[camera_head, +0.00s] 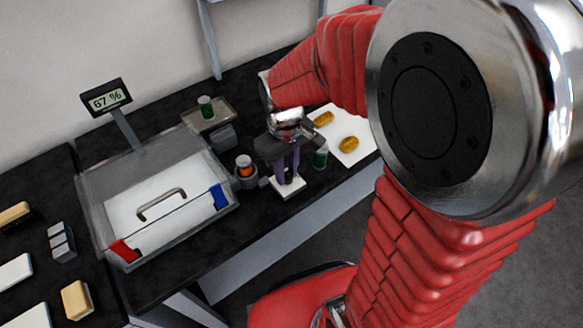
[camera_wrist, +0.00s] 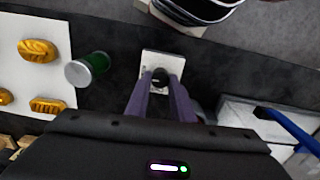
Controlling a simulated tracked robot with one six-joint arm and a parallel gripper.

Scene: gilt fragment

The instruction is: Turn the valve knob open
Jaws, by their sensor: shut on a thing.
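In the wrist view, the valve knob (camera_wrist: 160,75) is a dark round piece on a small white base plate (camera_wrist: 150,58). The purple-grey fingers of my gripper (camera_wrist: 161,88) reach down and are shut on the knob. In the head view, my gripper (camera_head: 288,176) points down at the same white base plate (camera_head: 289,190), right of the clear box. The knob is mostly hidden there by the fingers. How far the knob is turned cannot be told.
A clear box (camera_head: 88,200) with a handle, red and blue clips stands left, below a display (camera_head: 106,98) reading 67 %. An orange-banded jar (camera_head: 244,165) and a green vial (camera_head: 320,158) stand close by my gripper. Gold pieces (camera_head: 348,143) lie on a white sheet right.

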